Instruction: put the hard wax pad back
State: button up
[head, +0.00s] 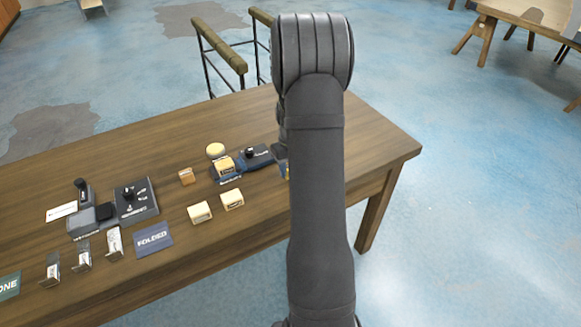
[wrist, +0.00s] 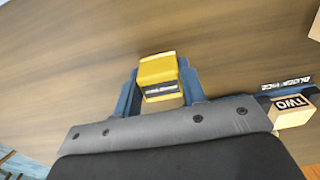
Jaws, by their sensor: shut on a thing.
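In the wrist view a yellow block with a dark label (wrist: 160,78) sits between the two blue fingers of my gripper (wrist: 161,92). It looks like the hard wax pad, but its label is too small to read. My gripper is shut on it, over bare wood. In the head view my arm hides most of the gripper, and only a small yellowish bit shows beside the arm. A dark blue holder (head: 228,178) lies left of the arm, with a yellow-topped block (head: 225,165) on it and a round yellow pad (head: 215,150) at its back.
Two cream blocks (head: 200,212) (head: 232,199) and a small tan block (head: 186,176) stand on the table (head: 330,130). A block marked TWO (wrist: 292,112) is right of my gripper. A dark device (head: 135,200), a FOLDED card (head: 153,239) and several metal clips (head: 83,256) lie left.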

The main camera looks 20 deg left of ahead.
jog(key=shift+f, duration=0.2)
jog(key=o, duration=0.9)
jog(key=shift+r, duration=0.1)
notch_tip(320, 180, up, 12)
jog(key=shift+r, duration=0.15)
